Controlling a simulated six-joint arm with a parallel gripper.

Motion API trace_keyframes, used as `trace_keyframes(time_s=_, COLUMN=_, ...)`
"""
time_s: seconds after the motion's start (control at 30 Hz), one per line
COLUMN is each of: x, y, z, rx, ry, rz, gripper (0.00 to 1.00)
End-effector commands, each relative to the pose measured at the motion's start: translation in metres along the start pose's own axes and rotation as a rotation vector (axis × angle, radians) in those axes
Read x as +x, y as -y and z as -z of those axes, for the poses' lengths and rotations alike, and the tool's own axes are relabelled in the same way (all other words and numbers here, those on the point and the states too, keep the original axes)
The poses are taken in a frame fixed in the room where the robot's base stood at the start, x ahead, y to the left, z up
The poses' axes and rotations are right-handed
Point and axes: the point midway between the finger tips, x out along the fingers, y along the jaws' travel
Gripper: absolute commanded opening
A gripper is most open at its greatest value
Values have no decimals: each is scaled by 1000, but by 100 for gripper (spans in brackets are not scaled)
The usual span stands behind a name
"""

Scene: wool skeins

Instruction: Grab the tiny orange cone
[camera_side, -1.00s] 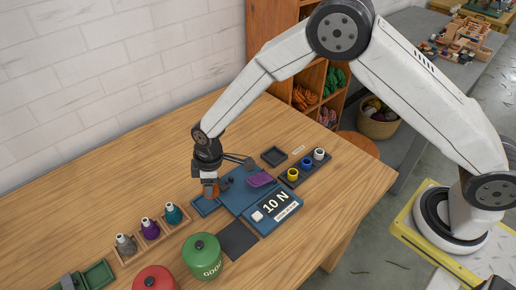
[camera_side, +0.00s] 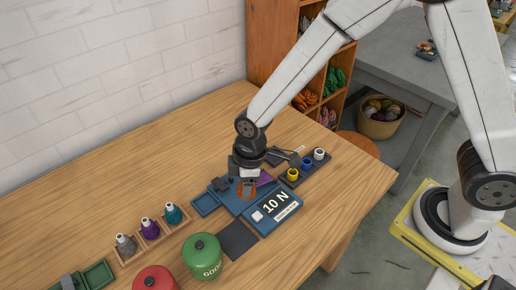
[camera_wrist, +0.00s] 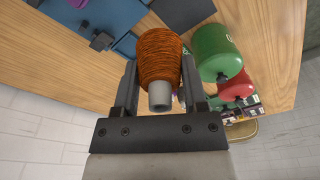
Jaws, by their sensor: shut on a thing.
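The small orange cone (camera_wrist: 159,58) is wound with thread and has a grey tube end that points toward the wrist camera. My gripper (camera_wrist: 158,80) is shut on it, with one finger on each side of the cone. I cannot tell from these views how far the cone is above the board.
A 10 N display box (camera_side: 275,206), a dark square pad (camera_side: 237,241) and a rack with yellow, blue and white spools (camera_side: 306,164) are nearby. A green canister (camera_side: 203,256), a red canister (camera_side: 155,280) and a bottle rack (camera_side: 151,236) stand at the front left. The back of the table is clear.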

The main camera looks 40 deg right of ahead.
Motion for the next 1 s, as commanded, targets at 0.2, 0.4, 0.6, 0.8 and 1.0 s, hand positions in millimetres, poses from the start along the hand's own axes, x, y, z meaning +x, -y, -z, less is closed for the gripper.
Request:
trace_keyframes(time_s=0.2, x=-1, y=2, z=-3, rx=0, ry=0, rz=0, gripper=0)
trace_keyframes(time_s=0.4, x=-1, y=2, z=-2, rx=0, ry=1, rz=0, gripper=0)
trace_keyframes(time_s=0.6, x=-1, y=2, z=-2, rx=0, ry=1, rz=0, gripper=0)
trace_keyframes(time_s=0.8, x=-4, y=2, z=-2, rx=0, ry=0, rz=0, gripper=0)
trace_keyframes(time_s=1.0, x=-13, y=1, z=0, rx=0, ry=-1, rz=-1, gripper=0)
